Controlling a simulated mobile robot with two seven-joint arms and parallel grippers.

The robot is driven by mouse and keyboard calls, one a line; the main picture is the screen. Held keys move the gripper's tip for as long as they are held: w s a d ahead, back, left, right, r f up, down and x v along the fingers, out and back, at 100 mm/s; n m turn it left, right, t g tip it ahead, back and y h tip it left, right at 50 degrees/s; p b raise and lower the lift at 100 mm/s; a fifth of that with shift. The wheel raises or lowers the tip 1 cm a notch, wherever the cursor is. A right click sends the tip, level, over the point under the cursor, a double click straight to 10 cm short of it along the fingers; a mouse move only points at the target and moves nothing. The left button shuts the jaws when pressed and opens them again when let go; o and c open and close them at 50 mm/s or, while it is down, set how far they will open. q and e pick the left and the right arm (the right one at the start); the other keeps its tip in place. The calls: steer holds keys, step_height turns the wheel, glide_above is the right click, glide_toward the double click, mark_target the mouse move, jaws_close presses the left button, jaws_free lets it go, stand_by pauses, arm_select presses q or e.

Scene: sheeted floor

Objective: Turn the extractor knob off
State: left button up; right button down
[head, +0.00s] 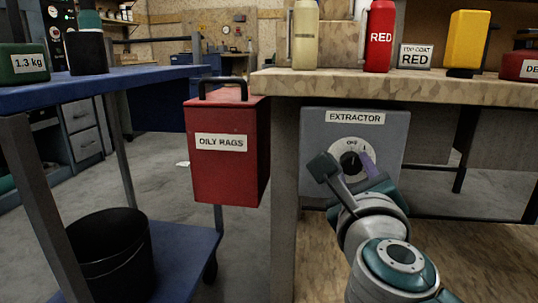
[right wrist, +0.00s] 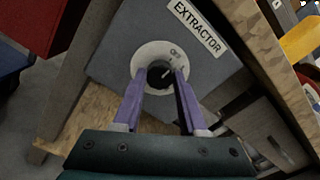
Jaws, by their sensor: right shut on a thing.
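The extractor box (head: 390,135) is a grey panel labelled EXTRACTOR, mounted under the front of the wooden bench. A round white dial on it has an OFF mark near its top and a dark knob (head: 349,160) in the middle. The knob also shows in the right wrist view (right wrist: 160,79). My right gripper (head: 356,165) has its purple fingers on either side of the knob, shut on it; in the right wrist view its fingertips (right wrist: 160,75) flank the knob. The fingers hide part of the dial, and the knob's exact pointing is hard to read. My left gripper is not in view.
A blue cart (head: 130,78) with a black bucket (head: 112,255) is at the left. Bottles and cans, including a red one (head: 379,38), stand on the wooden bench (head: 430,88) above.

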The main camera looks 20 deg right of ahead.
steer(key=shift+n, duration=0.4)
steer(key=shift+c, duration=2.2)
jaws_free()
steer(key=p+v, duration=0.1)
steer(key=v, duration=0.9)
steer(key=shift+p, duration=0.4)
